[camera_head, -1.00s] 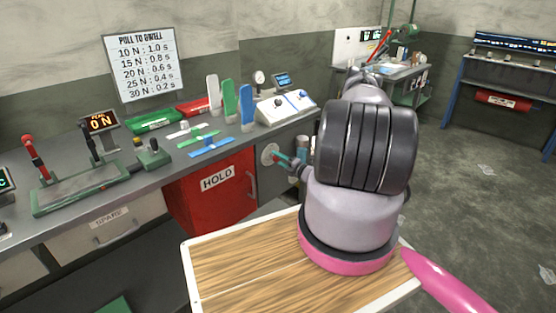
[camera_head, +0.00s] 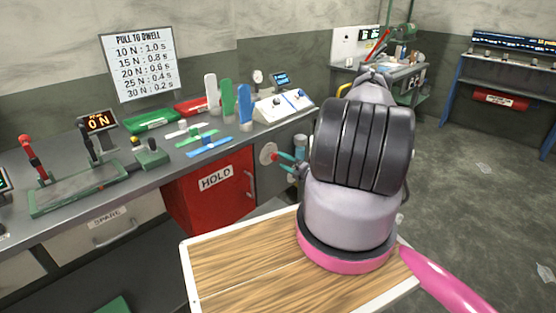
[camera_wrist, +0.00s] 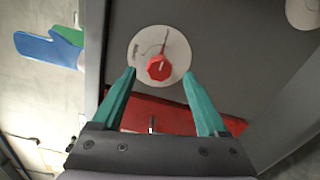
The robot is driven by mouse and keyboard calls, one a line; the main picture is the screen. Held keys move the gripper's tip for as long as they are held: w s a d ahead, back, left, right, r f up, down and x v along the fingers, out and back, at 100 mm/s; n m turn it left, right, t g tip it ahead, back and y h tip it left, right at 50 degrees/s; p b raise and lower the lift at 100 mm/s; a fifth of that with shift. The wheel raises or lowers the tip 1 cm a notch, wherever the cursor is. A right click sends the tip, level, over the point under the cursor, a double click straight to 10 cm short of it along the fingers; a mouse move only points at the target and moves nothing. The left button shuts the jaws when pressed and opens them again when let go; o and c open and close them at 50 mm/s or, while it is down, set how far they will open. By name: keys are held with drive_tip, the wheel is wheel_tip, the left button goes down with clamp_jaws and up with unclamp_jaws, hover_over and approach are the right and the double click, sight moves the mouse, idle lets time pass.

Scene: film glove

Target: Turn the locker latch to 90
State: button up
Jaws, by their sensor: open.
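The locker latch is a red knob (camera_wrist: 160,67) on a round pale plate (camera_wrist: 144,48) with thin dark markings, fixed to a grey door (camera_wrist: 230,50). In the head view the plate (camera_head: 267,152) shows at the end of the bench front, right of the red HOLD locker (camera_head: 213,200). My gripper (camera_wrist: 159,74) is open, its teal fingers pointing at the plate. In the wrist view the knob lies between the fingertips, with gaps on both sides. In the head view the fingers (camera_head: 287,158) are close to the plate. I cannot tell how deep they reach around the knob.
The bench (camera_head: 110,190) carries a green-based lever rig (camera_head: 78,190), a control box (camera_head: 284,105) and upright coloured gloves (camera_head: 229,100). A wooden board (camera_head: 240,265) lies below my arm. Open floor (camera_head: 470,190) is to the right.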

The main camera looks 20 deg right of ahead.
drive_tip(key=v, duration=0.6)
drive_tip(key=shift+s, duration=0.1)
drive_tip(key=s+a+r+n+g+y, duration=0.15)
drive_tip(key=a+r+n+g, duration=0.25)
drive_tip(key=a+r+n, duration=0.5)
drive_tip(key=a+r+n+g+y, duration=0.3)
drive_tip(key=r+n+g, duration=0.3)
drive_tip(key=r, duration=0.7)
drive_tip(key=a+r+n+g+y, duration=0.25)
drive_tip(key=a+r+n, duration=0.35)
drive_tip(key=r+n, duration=0.45)
drive_tip(key=s+a+r+n+t+h, duration=0.2)
drive_tip(key=s+a+r+n+h, duration=0.2)
drive_tip(key=s+r+n+h, duration=0.7)
drive_tip(key=s+r+n, duration=0.7)
drive_tip(key=s+r, duration=0.4)
drive_tip(key=s, duration=0.3)
drive_tip(key=shift+a+r, duration=0.2)
drive_tip(key=shift+r, duration=0.15)
